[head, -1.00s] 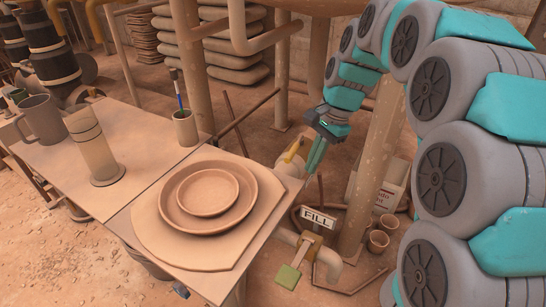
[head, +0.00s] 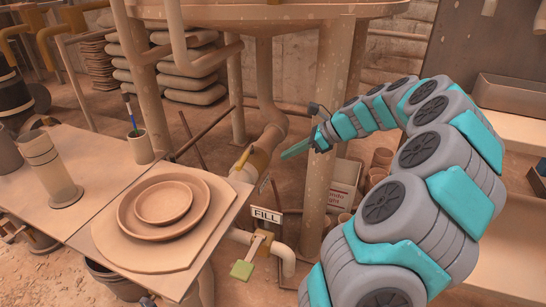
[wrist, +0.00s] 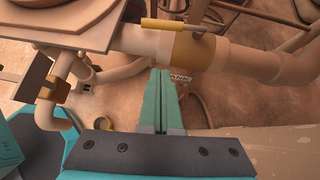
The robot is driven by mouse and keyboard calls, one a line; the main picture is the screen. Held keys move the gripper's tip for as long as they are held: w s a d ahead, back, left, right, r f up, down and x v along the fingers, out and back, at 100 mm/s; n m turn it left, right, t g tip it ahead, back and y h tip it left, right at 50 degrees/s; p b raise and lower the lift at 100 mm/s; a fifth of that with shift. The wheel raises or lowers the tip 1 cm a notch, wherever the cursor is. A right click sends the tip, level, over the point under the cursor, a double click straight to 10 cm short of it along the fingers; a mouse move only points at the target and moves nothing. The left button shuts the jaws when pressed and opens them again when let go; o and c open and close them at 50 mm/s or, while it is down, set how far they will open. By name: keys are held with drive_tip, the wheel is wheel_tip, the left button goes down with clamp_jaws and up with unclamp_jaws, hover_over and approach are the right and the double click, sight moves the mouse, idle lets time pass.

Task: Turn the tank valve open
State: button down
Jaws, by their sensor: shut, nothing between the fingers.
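The tank valve has a yellow lever handle (head: 243,158) and a brass-coloured collar (head: 261,160) on the thick tan pipe beside the table. In the wrist view its yellow handle (wrist: 178,25) lies roughly along the pipe, above the collar (wrist: 193,52). A small white tag (wrist: 181,78), apparently reading TANK, hangs below the collar and is partly hidden by a fingertip. My gripper (head: 285,155) is shut and empty, pointing left just right of the collar in the head view. In the wrist view its green fingers (wrist: 161,72) end just below the pipe; contact cannot be told.
The FILL valve, with a white sign (head: 266,215) and green handle (head: 242,270), sits lower on a thinner pipe. The table (head: 85,225) with stacked plates (head: 163,203) is left of the tank valve. A thick tank leg (head: 322,165) stands near my arm.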

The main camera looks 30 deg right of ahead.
sight(245, 161)
drive_tip(key=w+a+f+b, duration=0.4)
drive_tip(key=w+a+b, duration=0.1)
drive_tip(key=w+a, duration=0.2)
drive_tip(key=shift+w+f, duration=0.15)
drive_tip(key=shift+f, duration=0.1)
drive_tip(key=shift+a, duration=0.1)
drive_tip(key=a+r+m+p, duration=0.1)
drive_tip(key=p, duration=0.3)
drive_tip(key=shift+w+a, duration=0.15)
drive_tip(key=shift+w, duration=0.25)
drive_tip(key=shift+w+a+f+m+t+h+p, duration=0.1)
drive_tip(key=shift+f+m+t+h+p, duration=0.2)
drive_tip(key=shift+t+h+p, duration=0.25)
